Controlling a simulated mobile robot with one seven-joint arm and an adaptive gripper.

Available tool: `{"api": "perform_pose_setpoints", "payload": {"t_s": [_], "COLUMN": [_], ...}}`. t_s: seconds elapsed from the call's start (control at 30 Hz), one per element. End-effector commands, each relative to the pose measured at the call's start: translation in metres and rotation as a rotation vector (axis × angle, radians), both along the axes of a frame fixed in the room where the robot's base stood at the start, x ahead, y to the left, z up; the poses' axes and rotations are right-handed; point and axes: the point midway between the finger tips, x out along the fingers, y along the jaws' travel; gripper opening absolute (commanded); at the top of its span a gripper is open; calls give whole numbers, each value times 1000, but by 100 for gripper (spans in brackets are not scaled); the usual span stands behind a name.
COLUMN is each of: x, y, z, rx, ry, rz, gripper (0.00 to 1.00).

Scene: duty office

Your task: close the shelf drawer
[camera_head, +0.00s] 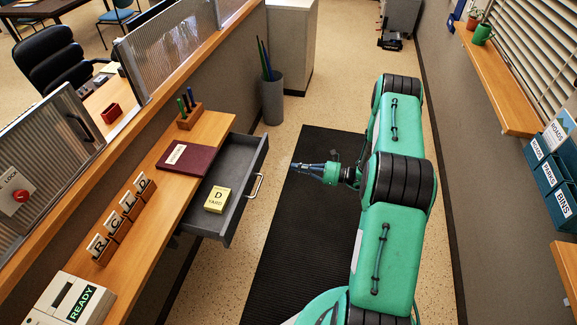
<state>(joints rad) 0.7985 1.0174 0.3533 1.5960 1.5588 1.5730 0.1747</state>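The shelf drawer (240,163) is grey and stands pulled out from under the wooden shelf (118,240), toward the right. A silver bow handle (256,187) is on its front face. A yellow box marked "D YARD" (217,200) lies inside the drawer. My gripper (297,166) is to the right of the drawer front, apart from the handle, above the dark mat. It points left toward the drawer. Its fingers look small and close together, and I cannot tell whether they are open or shut.
On the shelf are a dark red book (187,158), a pen block (189,117), several letter blocks (118,215) and a "READY" box (75,300). A grey bin (272,100) stands beyond the drawer. The black mat (290,225) is clear. A wall with a ledge (495,75) bounds the right side.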

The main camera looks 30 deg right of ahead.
Motion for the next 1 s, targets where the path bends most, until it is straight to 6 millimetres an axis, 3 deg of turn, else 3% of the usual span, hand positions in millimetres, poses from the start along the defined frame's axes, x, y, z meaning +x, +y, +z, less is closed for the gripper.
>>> {"api": "perform_pose_setpoints", "payload": {"t_s": [0.7,1.0], "x": [71,91], "y": [73,92], "z": [-1,-1], "rx": [0,0], "ry": [0,1], "rz": [3,1], "gripper": [0,0]}}
